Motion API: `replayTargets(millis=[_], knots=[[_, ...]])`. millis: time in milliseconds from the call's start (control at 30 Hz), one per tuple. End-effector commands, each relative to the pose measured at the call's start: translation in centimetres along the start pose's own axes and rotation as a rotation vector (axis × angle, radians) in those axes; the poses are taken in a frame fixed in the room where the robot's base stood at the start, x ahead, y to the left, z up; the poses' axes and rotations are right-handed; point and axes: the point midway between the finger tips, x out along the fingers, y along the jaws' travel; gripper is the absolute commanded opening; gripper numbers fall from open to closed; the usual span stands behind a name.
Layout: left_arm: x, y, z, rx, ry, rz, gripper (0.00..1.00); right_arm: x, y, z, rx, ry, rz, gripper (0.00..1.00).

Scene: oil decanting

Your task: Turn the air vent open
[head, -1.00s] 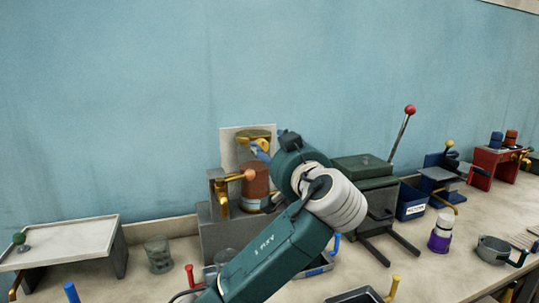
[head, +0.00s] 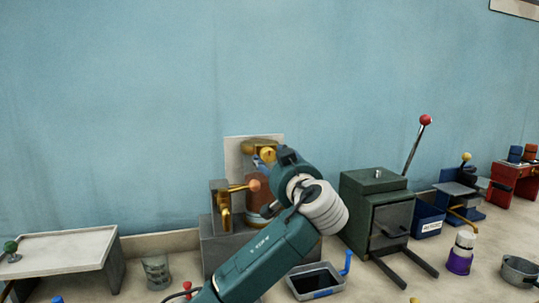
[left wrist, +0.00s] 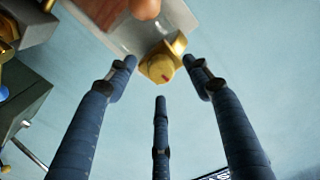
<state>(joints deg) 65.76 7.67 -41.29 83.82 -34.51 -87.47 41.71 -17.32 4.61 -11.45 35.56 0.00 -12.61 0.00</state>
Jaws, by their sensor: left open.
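The air vent is a small brass-yellow knob (left wrist: 160,68) with a red mark on its face, seen in the left wrist view. In the head view the brass vent (head: 268,153) sits at the top of the copper-brown vessel (head: 256,190), before a pale backing plate. My left gripper (left wrist: 161,75) is open, its three blue fingers spread around the line to the knob. The knob shows between the two upper fingertips, and I cannot tell whether any finger touches it. In the head view my left gripper (head: 266,158) is beside the vent, its wrist hiding part of the vessel.
A dark green box (head: 370,195) with a red-knobbed lever stands to the right. The wall behind is bare.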

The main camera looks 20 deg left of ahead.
Motion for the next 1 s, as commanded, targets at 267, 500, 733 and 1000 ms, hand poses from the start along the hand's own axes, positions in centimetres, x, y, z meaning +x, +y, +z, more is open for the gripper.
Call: replayTargets(millis=[267, 500, 733, 1000], knots=[[3.1, 0.0, -0.1, 0.0, 0.001, -0.001, 0.51, -1.0, 0.0, -0.3, 0.0, 0.003, -0.001, 0.4], [3.4, 0.0, 0.0, -0.001, 0.0, 0.0, 0.51, -1.0, 0.0, -0.3, 0.0, 0.003, -0.001, 0.4], [3.3, 0.0, 0.1, 0.0, 0.0, 0.001, 0.21, -1.0, -0.1, -0.3, 0.0, 0.003, -0.001, 0.4], [3.4, 0.0, 0.3, 0.002, -0.005, 0.0, 0.07, -1.0, 0.0, -0.3, 0.0, 0.002, -0.001, 0.4]])
